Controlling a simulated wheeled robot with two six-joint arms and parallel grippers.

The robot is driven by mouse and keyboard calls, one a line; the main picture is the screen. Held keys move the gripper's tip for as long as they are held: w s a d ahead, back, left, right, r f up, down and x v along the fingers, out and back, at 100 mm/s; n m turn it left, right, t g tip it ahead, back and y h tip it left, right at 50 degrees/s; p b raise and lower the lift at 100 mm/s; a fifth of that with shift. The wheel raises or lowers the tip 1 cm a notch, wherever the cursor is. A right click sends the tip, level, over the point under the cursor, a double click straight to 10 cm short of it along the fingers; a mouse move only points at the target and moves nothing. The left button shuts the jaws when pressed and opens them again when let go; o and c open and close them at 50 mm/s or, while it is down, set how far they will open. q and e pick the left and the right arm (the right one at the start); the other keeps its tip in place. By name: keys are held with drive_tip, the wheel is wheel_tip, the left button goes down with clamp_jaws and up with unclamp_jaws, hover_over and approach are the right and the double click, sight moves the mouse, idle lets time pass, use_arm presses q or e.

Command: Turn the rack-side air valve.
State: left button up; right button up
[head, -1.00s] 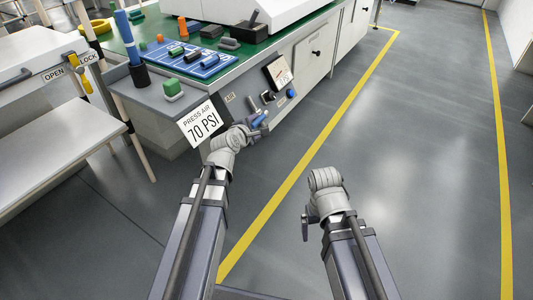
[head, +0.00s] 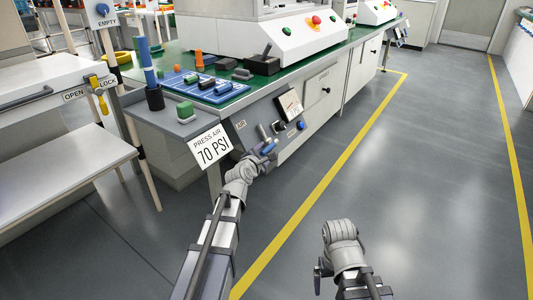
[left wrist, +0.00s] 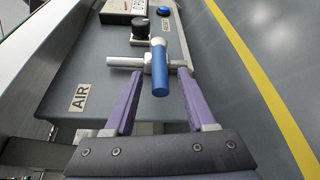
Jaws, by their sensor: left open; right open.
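The air valve has a blue lever (left wrist: 159,72) on a metal pipe fitting (left wrist: 128,62), on the bench's grey front panel beside the AIR label (left wrist: 79,98). In the left wrist view the lever lies between the two purple fingers of my left gripper (left wrist: 159,78), which stand open with a finger on each side. I cannot tell whether either finger touches it. In the head view my left gripper (head: 258,158) is at the panel and partly covers the valve. My right gripper (head: 320,273) is open and empty over the floor, away from the bench.
A sign reading PRESS AIR 70 PSI (head: 211,148) hangs left of the valve. A gauge (head: 289,104), black knob (left wrist: 140,25) and blue button (left wrist: 165,10) share the panel. At left, a yellow handle (head: 99,95) sits between OPEN and LOCK labels. Floor at right is clear.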

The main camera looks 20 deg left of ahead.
use_arm(q)
drive_tip(key=x, duration=0.3)
drive_tip(key=shift+s, duration=0.1)
drive_tip(key=shift+c, duration=0.4)
clamp_jaws()
idle(0.9)
